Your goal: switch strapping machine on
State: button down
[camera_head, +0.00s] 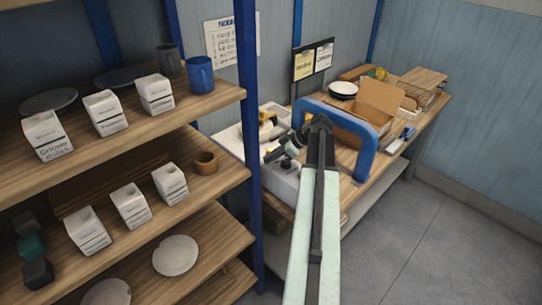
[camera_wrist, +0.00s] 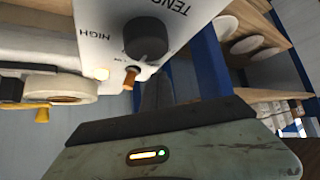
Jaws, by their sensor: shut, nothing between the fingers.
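The strapping machine has a blue arch (camera_head: 372,155) and a pale body, and stands on the wooden bench in the head view. In the wrist view its white panel (camera_wrist: 105,18) carries a black tension dial (camera_wrist: 145,38) and the word HIGH.
A shelf (camera_head: 225,97) with white boxes, plates and mugs stands at the left, with a blue post (camera_head: 247,120) beside the machine. A cardboard box (camera_head: 380,98) sits behind the arch. A tape roll (camera_wrist: 60,86) is near the panel. The floor (camera_head: 430,245) at right is clear.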

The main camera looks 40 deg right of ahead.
jog(key=shift+s+a+r, duration=0.2)
jog(key=shift+s+a, duration=0.2)
jog(key=shift+s, duration=0.1)
jog(key=shift+s+a+r, duration=0.15)
jog(key=shift+s+a, duration=0.25)
jog(key=shift+s, duration=0.1)
jog(key=d+f+p+v, duration=0.1)
jog(key=p+v, duration=0.5)
jog(key=v, duration=0.4)
jog(key=shift+d, duration=0.35)
jog(key=shift+s+f, duration=0.1)
jog(key=shift+s, duration=0.05)
